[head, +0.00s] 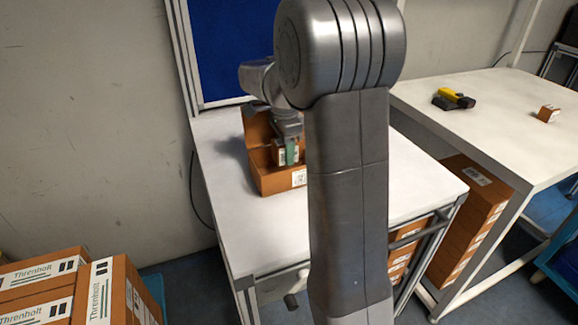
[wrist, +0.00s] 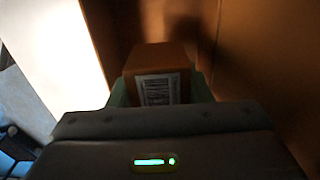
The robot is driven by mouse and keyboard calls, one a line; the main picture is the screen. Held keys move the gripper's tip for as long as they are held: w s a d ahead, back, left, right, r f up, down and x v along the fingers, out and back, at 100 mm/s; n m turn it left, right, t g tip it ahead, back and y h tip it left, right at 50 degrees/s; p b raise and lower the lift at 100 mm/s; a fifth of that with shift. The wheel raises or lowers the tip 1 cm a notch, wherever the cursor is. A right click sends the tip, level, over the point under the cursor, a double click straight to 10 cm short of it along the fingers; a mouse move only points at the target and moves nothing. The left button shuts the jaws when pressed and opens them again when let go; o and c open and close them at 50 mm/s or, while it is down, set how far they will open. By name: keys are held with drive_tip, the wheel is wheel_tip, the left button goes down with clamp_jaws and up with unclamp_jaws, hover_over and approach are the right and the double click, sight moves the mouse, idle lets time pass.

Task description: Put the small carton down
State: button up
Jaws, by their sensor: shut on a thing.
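The small carton (wrist: 158,84) is orange-brown with a white barcode label facing the wrist camera. My gripper (wrist: 162,92) is shut on it, with a green finger on each side. In the head view my gripper (head: 288,153) points down at the open orange-brown box (head: 282,182) on the white table, and a part of the small carton (head: 276,155) shows beside a green finger. Brown box walls (wrist: 258,60) rise close around the carton in the wrist view. I cannot tell whether the carton touches the box floor.
A yellow and black scanner (head: 453,98) and another small carton (head: 548,114) lie on the right table (head: 490,120). The near part of the white table (head: 255,235) is clear. Large cartons (head: 75,290) are stacked at lower left. My arm hides part of the table.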

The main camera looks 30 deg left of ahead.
drive_tip(key=shift+d+f, duration=0.2)
drive_tip(key=shift+f, duration=2.3)
drive_tip(key=shift+f, duration=0.1)
drive_tip(key=o, duration=1.1)
wheel_tip(320, 180, up, 12)
drive_tip(key=shift+r, duration=0.15)
